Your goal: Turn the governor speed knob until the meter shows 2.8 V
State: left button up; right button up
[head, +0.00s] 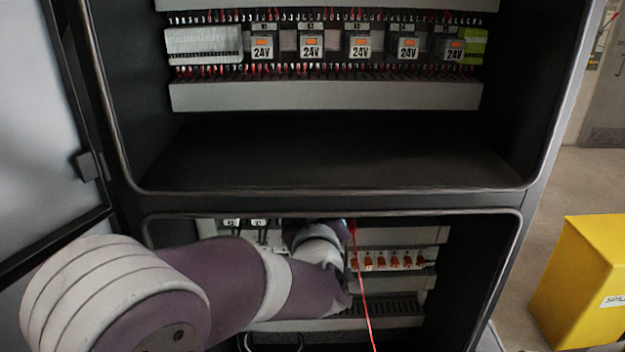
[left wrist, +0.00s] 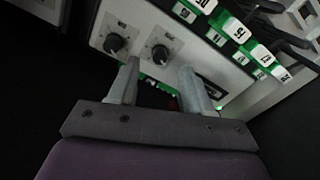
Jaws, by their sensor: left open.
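Two black round knobs sit on a light grey panel (left wrist: 140,17) in the left wrist view: a left knob (left wrist: 115,43) and a right knob (left wrist: 160,54). Their labels are too small to read, so I cannot tell which is the governor speed knob. My left gripper (left wrist: 160,67) is open, its fingertips close to the right knob, one on each side in the picture. I cannot tell whether they touch it. In the head view my left arm reaches into the lower cabinet bay, with its gripper hidden. No meter reading is visible. My right gripper is out of view.
Green numbered terminals (left wrist: 236,31) lie right of the knobs. In the head view a red wire (head: 365,300) hangs beside my arm, near orange-topped components (head: 395,261). A cabinet shelf (head: 330,155) is above. A yellow box (head: 580,275) stands outside at right.

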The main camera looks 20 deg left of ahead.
pick_arm(q)
jog(key=x, duration=0.4)
jog(key=shift+w+p, duration=0.1)
jog(key=shift+p, duration=0.2)
grip_shut()
jog(key=shift+m, duration=0.3)
